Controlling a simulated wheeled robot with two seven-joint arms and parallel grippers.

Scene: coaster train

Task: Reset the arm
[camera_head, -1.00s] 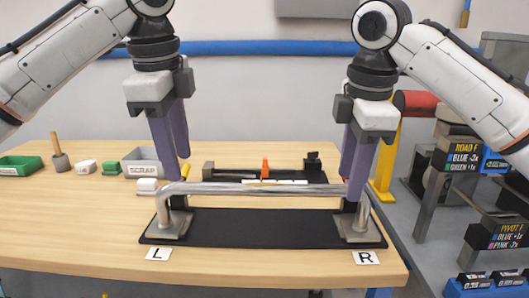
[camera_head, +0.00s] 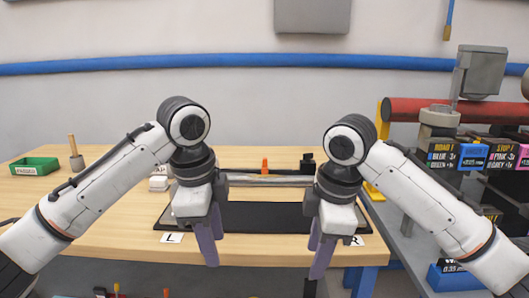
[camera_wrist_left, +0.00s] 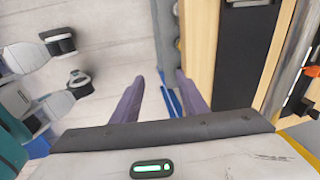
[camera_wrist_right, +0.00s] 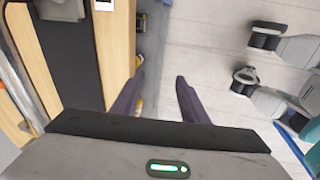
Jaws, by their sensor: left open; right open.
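My left gripper (camera_head: 212,250) hangs open and empty in the head view, fingers pointing down in front of the table's front edge. My right gripper (camera_head: 317,260) hangs open and empty in the same way to its right. In the left wrist view the left fingers (camera_wrist_left: 159,76) are apart with the floor between them. In the right wrist view the right fingers (camera_wrist_right: 160,78) are also apart with nothing between them. The silver bar (camera_head: 265,181) lies behind the grippers over a black mat (camera_head: 265,217), its ends hidden by my arms.
The wooden table (camera_head: 110,215) is clear at left front. A green tray (camera_head: 35,165) and a wooden-handled tool (camera_head: 74,160) sit at back left. An orange piece (camera_head: 265,165) stands behind the bar. A red cylinder (camera_head: 410,108) and labelled bins (camera_head: 472,152) are at right.

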